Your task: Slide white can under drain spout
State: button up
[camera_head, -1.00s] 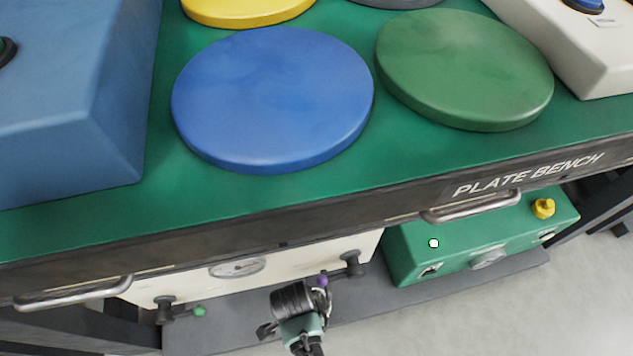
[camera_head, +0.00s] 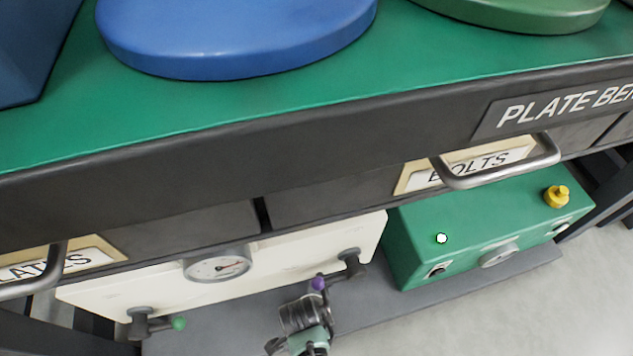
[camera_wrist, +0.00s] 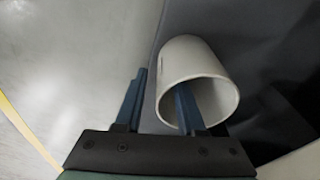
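The white can (camera_wrist: 205,60) shows in the wrist view with its open, hollow end toward me; it cannot be made out in the head view. My gripper (camera_wrist: 162,80) is open, with one blue finger inside the can's mouth and the other outside its left wall. A gap shows between the outer finger and the wall. In the head view, a cream box (camera_head: 120,295) under the bench carries a lever valve with a green knob (camera_head: 179,323) and one with a purple knob (camera_head: 318,283). I cannot tell which is the drain spout. My wrist is close to the purple-knobbed valve.
A gauge (camera_head: 218,265) is on the cream box. A green box (camera_head: 480,215) with a yellow knob (camera_head: 557,196) stands to its right. The bench front (camera_head: 340,120) with drawer handles (camera_head: 500,170) overhangs both. The grey shelf (camera_head: 400,315) in front has bare room.

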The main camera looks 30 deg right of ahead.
jog(key=shift+f, duration=0.45)
grip_shut()
dwell(1.2)
